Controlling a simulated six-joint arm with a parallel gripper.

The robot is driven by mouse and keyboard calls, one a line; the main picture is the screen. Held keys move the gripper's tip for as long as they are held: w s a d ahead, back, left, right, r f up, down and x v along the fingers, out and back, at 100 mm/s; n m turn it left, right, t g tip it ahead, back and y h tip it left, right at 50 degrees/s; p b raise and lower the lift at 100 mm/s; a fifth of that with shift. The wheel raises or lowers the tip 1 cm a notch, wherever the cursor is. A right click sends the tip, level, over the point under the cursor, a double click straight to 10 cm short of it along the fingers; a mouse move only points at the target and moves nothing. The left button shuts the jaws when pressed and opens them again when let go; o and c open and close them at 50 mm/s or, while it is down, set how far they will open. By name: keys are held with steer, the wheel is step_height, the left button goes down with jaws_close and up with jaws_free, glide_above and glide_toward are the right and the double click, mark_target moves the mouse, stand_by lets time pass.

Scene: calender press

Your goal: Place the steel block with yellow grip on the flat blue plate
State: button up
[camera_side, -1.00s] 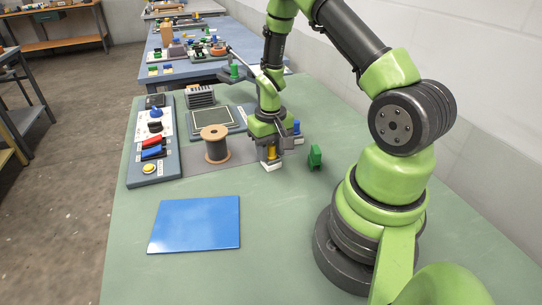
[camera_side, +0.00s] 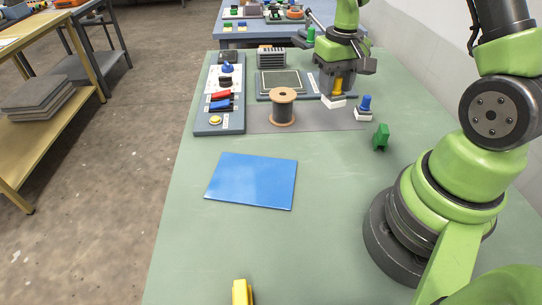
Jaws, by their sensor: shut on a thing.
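The steel block with yellow grip (camera_side: 334,102) is in the side view, right of the wooden spool. It is pale metal with an upright yellow grip (camera_side: 338,87). My gripper (camera_side: 338,84) is shut on the yellow grip, with the block under the fingers. I cannot tell for sure how far the block is above the table. The flat blue plate (camera_side: 252,181) lies bare on the green table, nearer the camera and left of my gripper.
The spool (camera_side: 283,106) stands between my gripper and a control panel (camera_side: 220,125). A blue-knobbed block (camera_side: 364,108) and a green piece (camera_side: 381,137) stand right of my gripper. A yellow object (camera_side: 241,292) shows at the bottom edge. The green table (camera_side: 310,250) is clear around the plate.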

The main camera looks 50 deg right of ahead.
steer(key=w+a+n, duration=0.4)
steer(key=a+n, duration=0.3)
steer(key=a, duration=0.3)
steer(key=n, duration=0.8)
glide_above(252, 178)
step_height(252, 178, down, 5)
steer(key=shift+r, duration=0.1)
steer(key=shift+f, duration=2.3)
steer(key=shift+f, duration=0.15)
steer(key=o, duration=1)
steer(key=shift+c, duration=0.2)
